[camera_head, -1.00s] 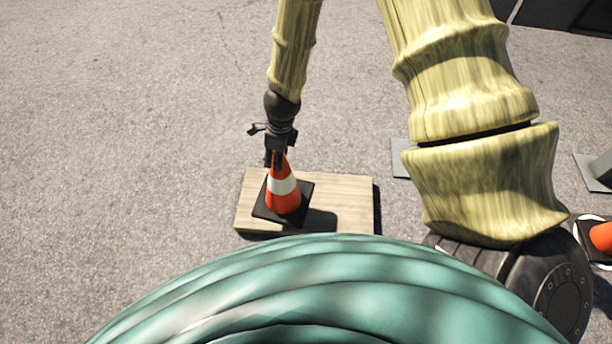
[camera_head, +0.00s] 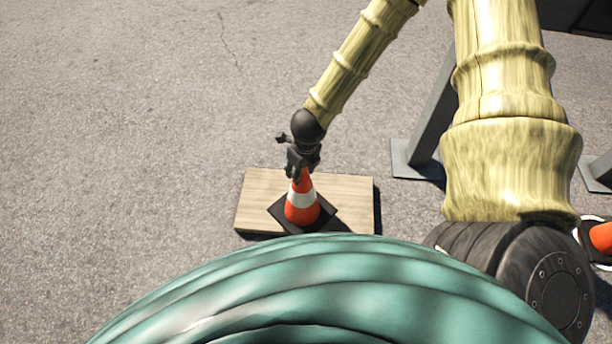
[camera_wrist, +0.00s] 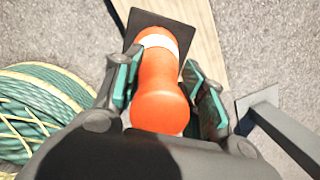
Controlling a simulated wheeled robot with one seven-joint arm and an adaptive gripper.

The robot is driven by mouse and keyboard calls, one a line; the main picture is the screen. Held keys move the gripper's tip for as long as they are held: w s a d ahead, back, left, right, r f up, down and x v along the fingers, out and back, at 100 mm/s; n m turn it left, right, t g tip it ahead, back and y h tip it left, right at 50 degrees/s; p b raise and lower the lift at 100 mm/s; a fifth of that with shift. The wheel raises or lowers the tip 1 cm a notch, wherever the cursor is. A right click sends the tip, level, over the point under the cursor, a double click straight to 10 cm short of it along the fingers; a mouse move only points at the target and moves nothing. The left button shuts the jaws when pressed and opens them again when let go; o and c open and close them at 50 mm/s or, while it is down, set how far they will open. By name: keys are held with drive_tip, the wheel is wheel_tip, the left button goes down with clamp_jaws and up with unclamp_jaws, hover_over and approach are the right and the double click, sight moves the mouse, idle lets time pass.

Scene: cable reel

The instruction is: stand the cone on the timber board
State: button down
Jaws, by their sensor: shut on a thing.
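The orange cone (camera_head: 302,212) with a white band and black square base is upright over the timber board (camera_head: 258,190). Its base appears to be at the board's surface, but I cannot tell whether it touches. My gripper (camera_head: 302,172) is shut on the cone's top from above. In the wrist view the cone (camera_wrist: 158,85) sits between the two fingers of my gripper (camera_wrist: 165,100), and the pale board (camera_wrist: 200,20) shows beyond the black base. The green reel hides the near edge of the scene in the head view.
A large green cable reel (camera_head: 330,290) fills the foreground and also shows left in the wrist view (camera_wrist: 40,110). A grey metal stand (camera_head: 432,120) is right of the board. Another orange cone (camera_head: 602,238) is at the right edge. Open asphalt lies left.

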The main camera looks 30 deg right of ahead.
drive_tip(key=shift+s+d+f+m, duration=0.2)
drive_tip(key=shift+s+d+m, duration=0.05)
drive_tip(key=shift+s+m, duration=0.2)
drive_tip(key=w+a+f+b, duration=0.2)
drive_tip(key=w+a, duration=0.1)
drive_tip(key=w, duration=0.4)
drive_tip(key=w+a+f+b, duration=0.2)
drive_tip(key=w+a+f, duration=0.1)
drive_tip(key=w, duration=0.4)
drive_tip(key=shift+w+a, duration=0.15)
drive_tip(key=shift+a, duration=0.3)
drive_tip(key=c, duration=0.9)
unclamp_jaws()
drive_tip(key=shift+o, duration=0.2)
